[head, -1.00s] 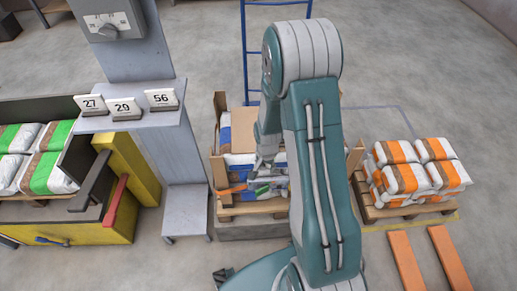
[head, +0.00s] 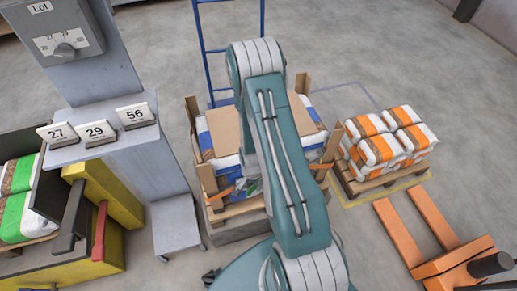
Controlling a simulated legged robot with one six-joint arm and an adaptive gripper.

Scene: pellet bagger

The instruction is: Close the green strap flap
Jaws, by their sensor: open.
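A wooden crate (head: 237,208) on a pallet stands in the middle of the head view, partly behind my arm. Its corner posts stand upright, and bags with blue and white show inside around a brown cardboard sheet (head: 223,130). A small green patch (head: 252,187) shows at the crate's front, just left of my arm. I cannot tell whether it is the green strap flap, or how such a flap stands. Orange strips (head: 221,193) show on the front left of the crate. My gripper is hidden behind my own arm.
A grey stand with number cards (head: 97,131) and a yellow machine (head: 100,190) with red and dark levers is at left, beside green-banded bags (head: 14,213). Orange-banded bags (head: 385,137) on a pallet and an orange pallet jack (head: 440,250) are at right. A blue ladder (head: 212,72) stands behind.

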